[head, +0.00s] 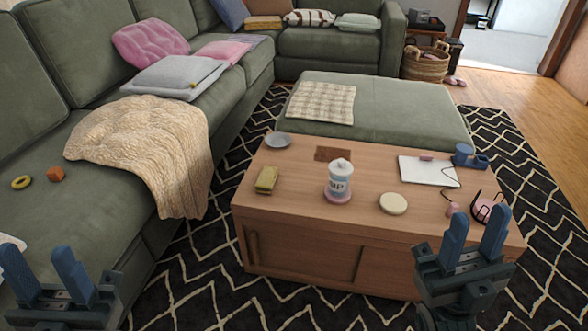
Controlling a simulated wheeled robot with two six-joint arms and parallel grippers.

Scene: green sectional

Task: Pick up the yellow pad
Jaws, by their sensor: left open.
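The yellow pad (266,179) looks like a small olive-yellow block and lies on the left part of the wooden coffee table (300,225), near its front left edge. My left gripper (45,262) is open and empty at the lower left, in front of the green sofa and well apart from the pad. My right gripper (475,233) is open and empty at the lower right, by the table's front right corner, far from the pad.
A lidded jar (340,176) stands on a pink coaster right of the pad. A grey dish (278,140) lies behind it, and a round cream disc (393,203) to the right. A beige throw (150,145) hangs off the sofa (60,210). Patterned rug lies between sofa and table.

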